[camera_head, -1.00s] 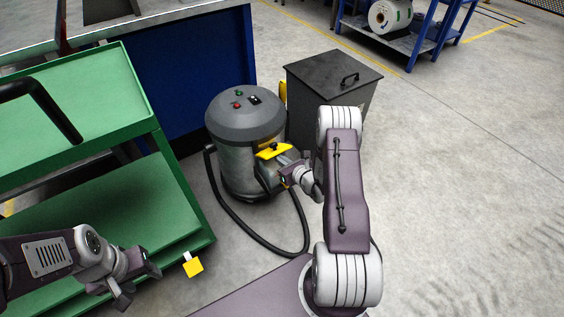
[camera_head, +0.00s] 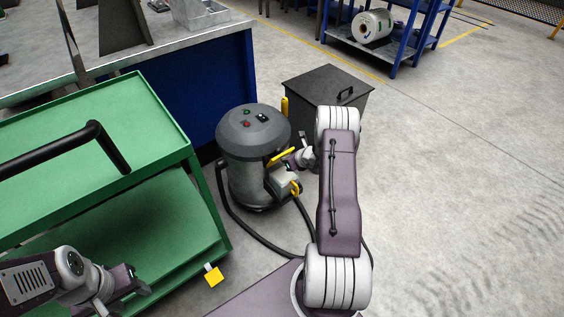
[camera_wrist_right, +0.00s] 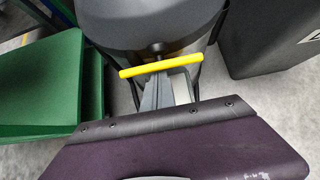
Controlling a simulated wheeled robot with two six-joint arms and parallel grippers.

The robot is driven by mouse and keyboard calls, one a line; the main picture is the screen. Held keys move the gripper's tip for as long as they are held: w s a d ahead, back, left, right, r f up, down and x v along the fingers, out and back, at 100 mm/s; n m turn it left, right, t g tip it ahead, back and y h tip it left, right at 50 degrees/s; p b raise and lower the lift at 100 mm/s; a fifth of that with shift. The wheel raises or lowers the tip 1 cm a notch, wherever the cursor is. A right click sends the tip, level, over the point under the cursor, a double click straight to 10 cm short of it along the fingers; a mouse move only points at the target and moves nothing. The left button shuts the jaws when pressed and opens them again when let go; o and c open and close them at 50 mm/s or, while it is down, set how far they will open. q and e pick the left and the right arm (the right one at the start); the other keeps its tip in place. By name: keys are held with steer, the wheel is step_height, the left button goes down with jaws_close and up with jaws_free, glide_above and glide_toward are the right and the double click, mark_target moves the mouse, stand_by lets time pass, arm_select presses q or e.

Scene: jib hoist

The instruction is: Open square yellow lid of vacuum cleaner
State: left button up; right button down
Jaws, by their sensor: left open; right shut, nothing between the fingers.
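The vacuum cleaner (camera_head: 252,134), a grey drum with a dark domed top, stands on the floor in the head view. Its yellow lid (camera_head: 281,157) shows as a thin slanted strip on the front, above a pale grey box (camera_head: 284,180). In the right wrist view the lid (camera_wrist_right: 160,68) is a nearly edge-on yellow bar. My right gripper (camera_wrist_right: 163,90) is shut and empty, its fingers close below the bar; I cannot tell if they touch it. In the head view the right wrist is beside the lid. My left gripper (camera_head: 122,296) is open, low at the left, far from the vacuum.
A green trolley (camera_head: 160,115) with a black handle fills the left. A dark grey bin (camera_head: 318,90) stands right behind the vacuum. A black hose (camera_head: 258,238) loops on the floor. A blue bench (camera_head: 225,75) is behind. Floor at the right is clear.

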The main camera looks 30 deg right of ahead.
arm_select(q)
steer(key=shift+w+r, duration=0.15)
steer(key=shift+w, duration=0.3)
arm_select(e)
steer(key=shift+w+a+r, duration=0.1)
steer(key=shift+w+r, duration=0.5)
steer(key=shift+w, duration=0.35)
